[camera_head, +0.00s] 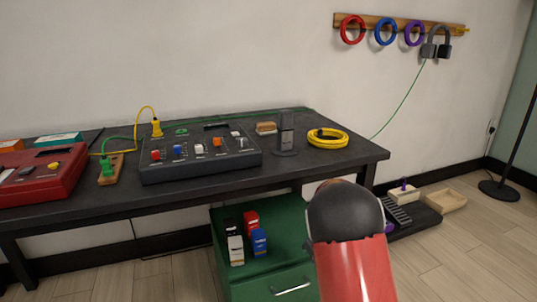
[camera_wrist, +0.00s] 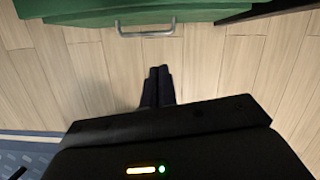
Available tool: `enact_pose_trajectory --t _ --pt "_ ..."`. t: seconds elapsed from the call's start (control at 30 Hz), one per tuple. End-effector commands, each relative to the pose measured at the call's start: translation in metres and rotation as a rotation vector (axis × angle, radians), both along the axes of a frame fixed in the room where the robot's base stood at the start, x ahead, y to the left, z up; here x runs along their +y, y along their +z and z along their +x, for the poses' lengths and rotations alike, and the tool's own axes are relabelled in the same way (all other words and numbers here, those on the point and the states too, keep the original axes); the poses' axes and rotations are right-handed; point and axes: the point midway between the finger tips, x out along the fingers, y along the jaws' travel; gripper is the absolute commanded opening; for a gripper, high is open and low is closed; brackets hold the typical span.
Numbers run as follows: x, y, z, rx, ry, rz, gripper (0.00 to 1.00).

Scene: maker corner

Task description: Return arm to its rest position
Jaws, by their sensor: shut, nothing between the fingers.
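My gripper (camera_wrist: 157,88) shows in the wrist view, its two dark fingers together and empty, pointing over the wooden floor. The green drawer cabinet (camera_wrist: 75,12) with its metal handle (camera_wrist: 147,30) lies beyond the fingertips, apart from them. In the head view my red and black arm rises at the lower middle, in front of the right side of the green cabinet (camera_head: 270,270). The gripper itself is not visible in the head view.
A dark table (camera_head: 335,158) carries a red box (camera_head: 45,178), a black control panel (camera_head: 200,160) and a yellow cable coil (camera_head: 328,138). A low dark platform (camera_head: 422,217) and a wooden tray (camera_head: 446,201) lie right of my arm.

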Motion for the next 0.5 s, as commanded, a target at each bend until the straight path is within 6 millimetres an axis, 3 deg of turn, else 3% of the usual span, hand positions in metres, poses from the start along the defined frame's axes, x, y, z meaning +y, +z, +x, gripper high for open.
enact_pose_trajectory --t 0.03,0.2,0.5 --pt "0.002 0.025 -0.01 -0.028 0.092 -0.003 0.0" --pt "0.013 0.096 -0.06 -0.126 0.523 -0.068 0.0" --pt "0.027 0.187 -0.174 -0.306 1.323 -0.325 0.0"
